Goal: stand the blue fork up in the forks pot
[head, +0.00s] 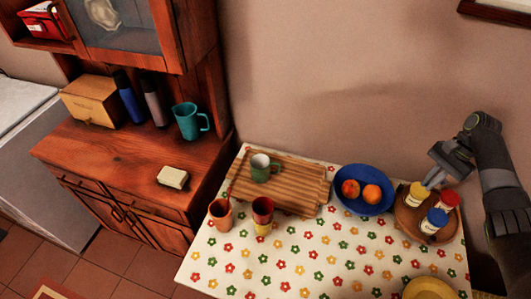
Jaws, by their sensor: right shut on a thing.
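My right gripper (433,180) comes in from the right and is shut, with its fingertips beside the yellow-topped jar (416,195). What it holds is too small to make out. I cannot make out a blue fork anywhere. An orange pot (221,218) with a thin red handle sticking up stands at the table's left edge. Next to it is a red cup-like vessel (262,207) with a yellow lower part. Neither shows a readable label, so I cannot tell for sure which is the forks pot. My left gripper is out of view.
A round wooden tray (404,226) holds the yellow-topped, red-topped (448,199) and blue-topped (434,220) jars. A blue bowl (350,203) holds fruit. A green mug (264,168) stands on a wooden board (300,185). A yellow plate (430,288) lies in front. The front middle tablecloth is clear.

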